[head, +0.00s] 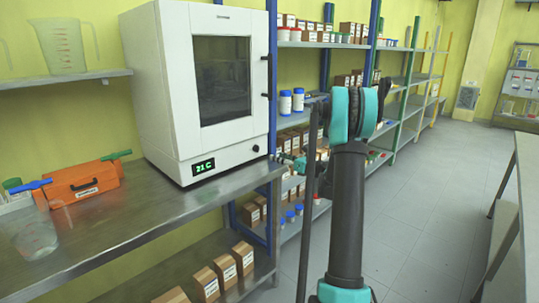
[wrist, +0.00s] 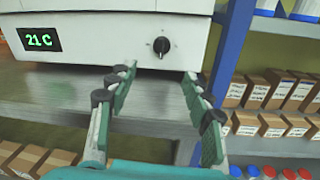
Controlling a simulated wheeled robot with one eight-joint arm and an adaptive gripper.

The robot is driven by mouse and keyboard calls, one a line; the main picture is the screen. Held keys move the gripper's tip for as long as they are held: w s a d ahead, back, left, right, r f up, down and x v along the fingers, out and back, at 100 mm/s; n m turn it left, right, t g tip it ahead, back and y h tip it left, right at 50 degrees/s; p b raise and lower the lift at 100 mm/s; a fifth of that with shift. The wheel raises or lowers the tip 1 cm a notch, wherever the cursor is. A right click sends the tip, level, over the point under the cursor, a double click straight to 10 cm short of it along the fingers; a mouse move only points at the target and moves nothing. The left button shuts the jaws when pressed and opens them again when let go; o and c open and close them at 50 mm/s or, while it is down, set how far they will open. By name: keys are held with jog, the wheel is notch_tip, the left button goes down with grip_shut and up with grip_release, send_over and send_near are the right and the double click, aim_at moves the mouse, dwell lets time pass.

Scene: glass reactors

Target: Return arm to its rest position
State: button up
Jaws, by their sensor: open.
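My gripper (wrist: 160,75) is open and empty in the wrist view, its two green-padded fingers spread apart. It points at the metal bench edge just below the white oven (wrist: 100,35), near the black knob. In the head view my arm (head: 348,210) rises in the middle, with teal joints near its top. The gripper's fingers are small there, just right of the oven's lower corner, and partly hidden by a dark post-like link.
The oven (head: 200,90) stands on a steel bench (head: 130,220) with an orange case (head: 82,183) and a beaker (head: 32,230). Shelves with boxes and bottles (head: 298,100) line the wall behind my arm. Grey floor (head: 430,190) is clear to the right, before a pale table (head: 527,200).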

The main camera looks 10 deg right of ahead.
jog(key=s+a+f+n+g+h, duration=0.25)
jog(key=s+a+n, duration=0.25)
jog(key=s+n, duration=0.45)
jog(key=s+a+f+n+g+h, duration=0.2)
jog(key=s+a+f+n+g, duration=0.3)
jog(key=s, duration=0.8)
jog(key=s+d+f+n+h, duration=0.2)
jog(key=s+n, duration=0.3)
jog(key=s, duration=0.3)
jog(key=s+d+f+n+g+h, duration=0.1)
jog(key=s+d+f+n+h, duration=0.1)
jog(key=s+n, duration=0.3)
jog(key=s+d+f+n+h, duration=0.2)
jog(key=s+n, duration=0.3)
jog(key=s, duration=0.6)
jog(key=shift+f+g+h, duration=0.25)
jog(key=shift+g+h, duration=0.1)
jog(key=shift+h, duration=0.2)
